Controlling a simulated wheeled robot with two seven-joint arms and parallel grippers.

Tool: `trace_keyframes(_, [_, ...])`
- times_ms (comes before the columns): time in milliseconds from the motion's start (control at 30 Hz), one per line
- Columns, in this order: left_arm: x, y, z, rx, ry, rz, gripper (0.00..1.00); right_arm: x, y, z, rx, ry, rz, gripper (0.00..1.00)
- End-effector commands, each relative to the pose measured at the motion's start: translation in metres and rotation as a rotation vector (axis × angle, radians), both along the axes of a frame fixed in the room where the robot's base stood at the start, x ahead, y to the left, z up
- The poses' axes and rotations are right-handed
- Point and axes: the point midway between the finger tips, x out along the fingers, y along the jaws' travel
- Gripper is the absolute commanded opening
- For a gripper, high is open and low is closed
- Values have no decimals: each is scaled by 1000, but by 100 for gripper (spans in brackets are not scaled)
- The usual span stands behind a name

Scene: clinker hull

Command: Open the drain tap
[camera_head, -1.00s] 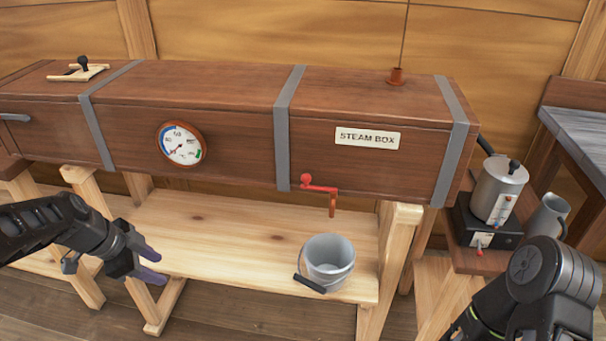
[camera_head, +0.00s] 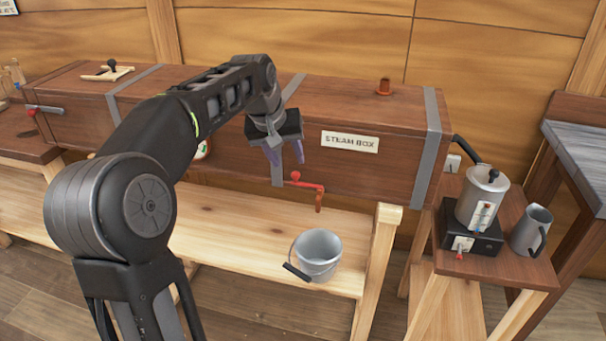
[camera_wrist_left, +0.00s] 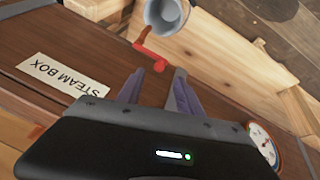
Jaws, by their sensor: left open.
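The drain tap (camera_head: 307,185) has a red lever and knob and a copper spout pointing down from the lower front edge of the brown wooden steam box (camera_head: 385,163). In the left wrist view the red tap (camera_wrist_left: 152,54) lies just beyond my fingertips. My left gripper (camera_head: 284,155) is open and empty, in front of the box face, above and a little left of the tap, not touching it. A grey metal bucket (camera_head: 318,254) stands on the bench below the spout. My right gripper is not in view.
A pale wooden bench (camera_head: 225,232) runs under the box. A grey kettle (camera_head: 481,198) on a black burner and a grey jug (camera_head: 531,230) stand on a stand at right. My left arm hides most of the dial gauge (camera_head: 204,149).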

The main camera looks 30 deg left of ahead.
Motion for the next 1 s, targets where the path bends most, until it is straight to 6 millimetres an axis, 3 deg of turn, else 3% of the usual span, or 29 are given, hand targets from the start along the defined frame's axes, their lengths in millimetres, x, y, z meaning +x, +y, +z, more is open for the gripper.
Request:
trace_keyframes(367, [3, 0, -7, 0, 0, -3, 43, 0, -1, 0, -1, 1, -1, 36])
trace_keyframes(800, [28, 2, -61, -1, 1, -3, 43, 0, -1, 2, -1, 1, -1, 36])
trace_keyframes(1000, [33, 3, -71, 1, -1, -4, 43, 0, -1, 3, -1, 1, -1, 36])
